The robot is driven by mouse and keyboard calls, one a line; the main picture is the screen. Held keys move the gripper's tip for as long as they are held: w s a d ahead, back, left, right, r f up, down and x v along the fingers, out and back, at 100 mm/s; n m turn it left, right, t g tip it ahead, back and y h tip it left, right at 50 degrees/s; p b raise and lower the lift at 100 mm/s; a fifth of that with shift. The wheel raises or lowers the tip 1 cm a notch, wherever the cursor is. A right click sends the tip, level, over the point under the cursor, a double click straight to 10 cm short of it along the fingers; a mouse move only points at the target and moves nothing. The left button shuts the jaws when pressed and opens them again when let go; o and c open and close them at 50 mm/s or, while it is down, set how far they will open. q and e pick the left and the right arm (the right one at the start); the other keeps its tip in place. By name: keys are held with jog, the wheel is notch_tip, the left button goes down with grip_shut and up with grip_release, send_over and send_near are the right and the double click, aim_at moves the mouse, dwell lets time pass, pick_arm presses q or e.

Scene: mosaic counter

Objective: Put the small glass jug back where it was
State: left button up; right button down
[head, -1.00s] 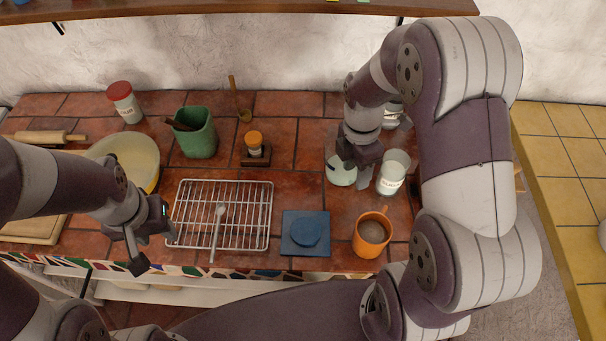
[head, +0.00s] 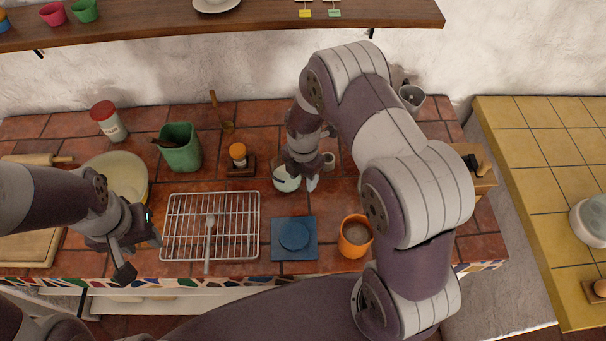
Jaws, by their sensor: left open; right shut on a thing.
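The small glass jug (head: 283,182) appears as a pale, greenish round vessel, partly covered by my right gripper. My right gripper (head: 304,180) is shut on it over the counter, right of the orange-topped jar; whether the jug touches the tiles I cannot tell. My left gripper (head: 138,252) is open and empty at the front left, beside the wire rack (head: 182,240).
An orange mug (head: 354,243) and a blue board (head: 280,250) stand in front. The orange-topped jar (head: 238,153), green pot (head: 182,152) and red-lidded jar (head: 107,122) stand left. A small round thing (head: 329,159) is close right of the gripper.

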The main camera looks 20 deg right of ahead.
jog(key=shift+f, duration=0.8)
pick_arm(q)
jog(key=shift+w+r, duration=0.1)
jog(key=shift+r, duration=0.2)
pick_arm(e)
jog(key=shift+w, duration=0.15)
pick_arm(q)
jog(key=shift+f, duration=0.1)
pick_arm(e)
jog(key=shift+f, duration=0.15)
jog(key=shift+c, duration=2.4)
grip_release()
